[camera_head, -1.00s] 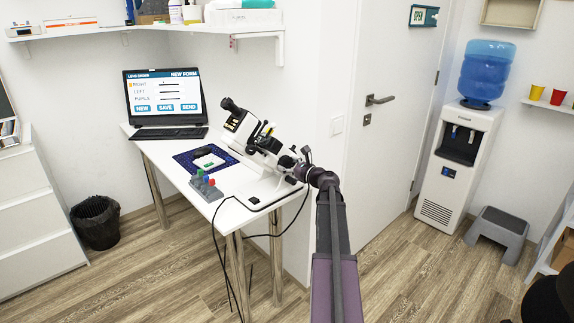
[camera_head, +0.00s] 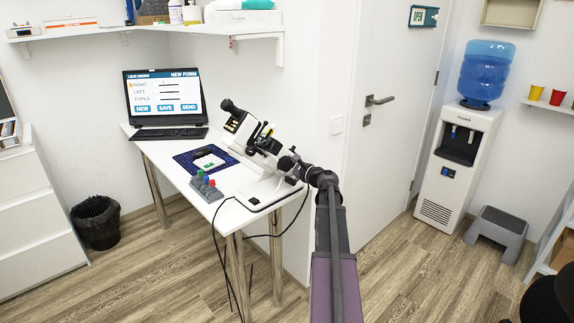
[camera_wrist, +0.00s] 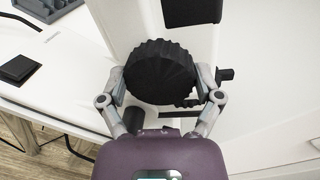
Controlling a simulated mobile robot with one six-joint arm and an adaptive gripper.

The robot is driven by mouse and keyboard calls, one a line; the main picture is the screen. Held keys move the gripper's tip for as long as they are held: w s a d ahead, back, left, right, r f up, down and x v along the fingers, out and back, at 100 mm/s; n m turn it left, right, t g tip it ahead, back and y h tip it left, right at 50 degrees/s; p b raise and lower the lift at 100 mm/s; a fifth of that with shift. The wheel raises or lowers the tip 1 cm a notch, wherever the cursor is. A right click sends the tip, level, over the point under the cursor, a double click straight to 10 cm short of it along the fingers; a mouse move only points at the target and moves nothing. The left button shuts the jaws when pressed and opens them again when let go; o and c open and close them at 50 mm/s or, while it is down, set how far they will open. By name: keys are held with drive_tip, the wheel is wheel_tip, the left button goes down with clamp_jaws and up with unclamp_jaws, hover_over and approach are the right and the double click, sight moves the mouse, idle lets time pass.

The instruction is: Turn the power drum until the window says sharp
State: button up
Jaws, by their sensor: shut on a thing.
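The lens meter (camera_head: 256,142) is a white and black instrument standing tilted on the white table. In the wrist view its power drum (camera_wrist: 158,72) is a black ribbed wheel on the side of the white body. My gripper (camera_wrist: 160,88) is shut on the drum, one finger on its left edge and one on its right. In the head view my gripper (camera_head: 300,172) reaches the instrument's right end, small and partly hidden by my wrist. I cannot make out the window or its reading in either view.
A blue mat (camera_head: 184,161) with a light item on it and a grey rack (camera_head: 206,186) with coloured pegs lie on the table (camera_head: 160,152). A laptop (camera_head: 163,100) stands at the back. Black cables (camera_head: 232,262) hang off the front edge.

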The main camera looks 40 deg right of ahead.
drive_tip(key=n, duration=0.4)
drive_tip(key=shift+a+h, duration=0.1)
drive_tip(key=shift+h, duration=0.3)
drive_tip(key=shift+n, duration=1.7)
drive_tip(key=o, duration=0.9)
drive_tip(key=shift+f, duration=0.1)
